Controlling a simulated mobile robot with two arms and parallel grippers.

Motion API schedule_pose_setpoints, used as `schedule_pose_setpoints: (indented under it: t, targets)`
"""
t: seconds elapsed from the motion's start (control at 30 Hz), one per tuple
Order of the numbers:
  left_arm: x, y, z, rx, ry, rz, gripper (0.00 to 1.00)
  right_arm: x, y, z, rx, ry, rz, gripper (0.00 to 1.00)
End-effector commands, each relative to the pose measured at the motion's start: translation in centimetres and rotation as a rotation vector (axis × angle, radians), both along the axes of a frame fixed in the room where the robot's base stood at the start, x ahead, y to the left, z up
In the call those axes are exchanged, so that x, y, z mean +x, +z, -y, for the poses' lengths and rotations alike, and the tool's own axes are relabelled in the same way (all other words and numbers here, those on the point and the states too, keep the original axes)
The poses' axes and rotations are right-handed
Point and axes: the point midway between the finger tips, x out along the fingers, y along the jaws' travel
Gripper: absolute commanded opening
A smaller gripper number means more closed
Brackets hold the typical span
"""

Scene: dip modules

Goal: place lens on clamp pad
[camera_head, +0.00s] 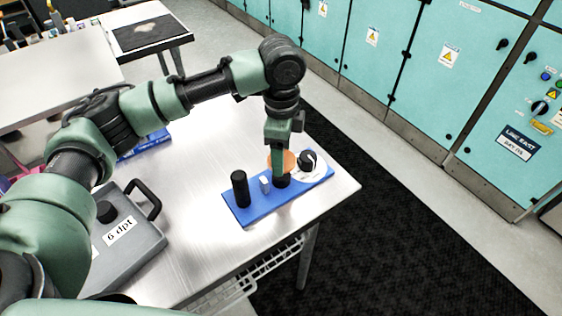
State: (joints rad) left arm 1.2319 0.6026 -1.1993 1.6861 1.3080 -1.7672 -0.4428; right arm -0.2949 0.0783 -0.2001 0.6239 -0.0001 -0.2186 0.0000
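My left arm reaches over the metal table from the left, with its gripper (281,168) pointing down at the blue base. An orange disc (289,160), perhaps the lens, shows right behind the gripper, partly covered by it. I cannot tell whether the fingers are shut on the disc or only beside it. The blue base (291,198) bears a tall black cylinder (240,188), a small pale peg (265,184) and a white disc (316,173) with a black knob (307,160). I cannot make out which part is the clamp pad. My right gripper is out of view.
A grey case (146,246) labelled "6 dpt" with a black handle stands on the table's left. Another blue item (150,140) lies behind my arm. The table (200,267) is bare at the front. Teal cabinets (440,60) line the right wall, beyond a dark mat (390,240).

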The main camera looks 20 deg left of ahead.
Motion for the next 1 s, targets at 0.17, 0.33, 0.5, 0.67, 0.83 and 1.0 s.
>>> schedule_pose_setpoints:
  t: [0.17,0.33,0.5,0.67,0.83,1.0]
  targets:
    - [-0.1,-2.7,-0.1,0.001,0.001,-0.005,0.24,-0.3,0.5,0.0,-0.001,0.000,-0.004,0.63]
    - [-0.1,-4.1,0.0,0.002,0.001,-0.001,0.24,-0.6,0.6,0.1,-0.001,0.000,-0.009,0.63]
    - [0.0,-4.1,0.0,0.002,0.001,-0.001,0.24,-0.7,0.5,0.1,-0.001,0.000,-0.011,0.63]
    - [-0.1,-4.3,0.0,0.002,0.001,-0.002,0.24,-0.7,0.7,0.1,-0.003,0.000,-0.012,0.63]
    - [-0.1,-4.3,0.0,0.001,0.000,-0.001,0.84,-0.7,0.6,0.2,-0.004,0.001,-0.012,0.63]
    - [-0.1,-4.3,0.0,0.001,0.000,-0.001,0.84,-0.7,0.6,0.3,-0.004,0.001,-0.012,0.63]
